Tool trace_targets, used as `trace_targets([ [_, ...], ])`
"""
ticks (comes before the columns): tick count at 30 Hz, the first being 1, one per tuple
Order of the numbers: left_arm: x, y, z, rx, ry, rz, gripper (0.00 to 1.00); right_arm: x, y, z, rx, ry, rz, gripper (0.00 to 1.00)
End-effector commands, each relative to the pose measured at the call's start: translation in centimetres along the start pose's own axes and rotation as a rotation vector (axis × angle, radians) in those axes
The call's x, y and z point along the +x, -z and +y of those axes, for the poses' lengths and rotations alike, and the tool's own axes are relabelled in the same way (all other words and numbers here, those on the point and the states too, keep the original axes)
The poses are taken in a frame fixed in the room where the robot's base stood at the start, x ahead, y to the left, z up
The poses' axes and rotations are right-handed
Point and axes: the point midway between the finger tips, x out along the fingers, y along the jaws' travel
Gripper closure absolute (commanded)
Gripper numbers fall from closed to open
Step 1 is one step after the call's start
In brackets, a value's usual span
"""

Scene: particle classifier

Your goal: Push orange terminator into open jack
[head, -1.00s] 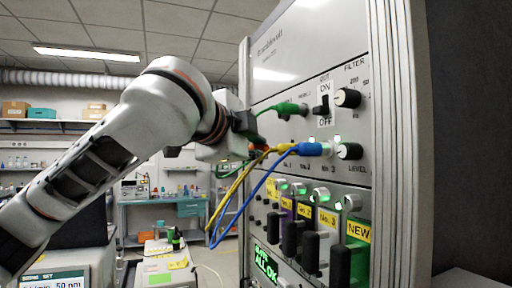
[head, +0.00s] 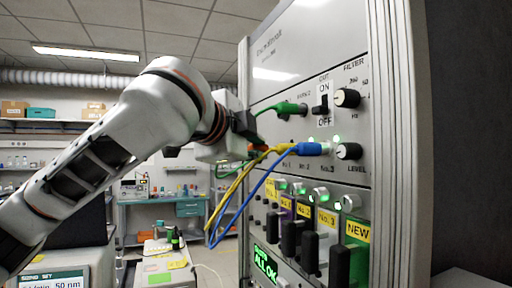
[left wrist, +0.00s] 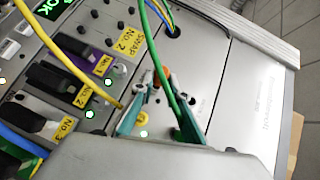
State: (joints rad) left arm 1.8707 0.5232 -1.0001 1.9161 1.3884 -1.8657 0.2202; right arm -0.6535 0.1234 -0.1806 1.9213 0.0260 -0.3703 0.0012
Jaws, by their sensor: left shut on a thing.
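The orange terminator (left wrist: 164,71) shows as a small orange piece at the teal fingertips of my left gripper (left wrist: 160,78) in the left wrist view. The gripper is shut on it, close to the panel face. In the head view my left gripper (head: 252,143) is at the panel's left side, near the green, yellow and blue cables. A green cable crosses in front of the fingertips in the wrist view. I cannot tell whether the terminator touches a jack, and I cannot make out the open jack. My right gripper is not in view.
The tall grey instrument panel (head: 300,60) fills the right side. A green plug (head: 290,109), a yellow cable (head: 232,182) and a blue plug (head: 313,149) are on it. Black levers (head: 309,250) stick out below, with an ON/OFF switch (head: 321,106) above.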

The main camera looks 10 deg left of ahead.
Motion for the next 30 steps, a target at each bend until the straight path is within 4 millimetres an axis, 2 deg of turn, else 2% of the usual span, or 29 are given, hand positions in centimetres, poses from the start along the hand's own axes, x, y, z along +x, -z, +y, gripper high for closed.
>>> trace_targets([
  [30,1.2,1.2,0.0,0.0,0.0,0.0,1.0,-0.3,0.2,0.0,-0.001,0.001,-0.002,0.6],
])
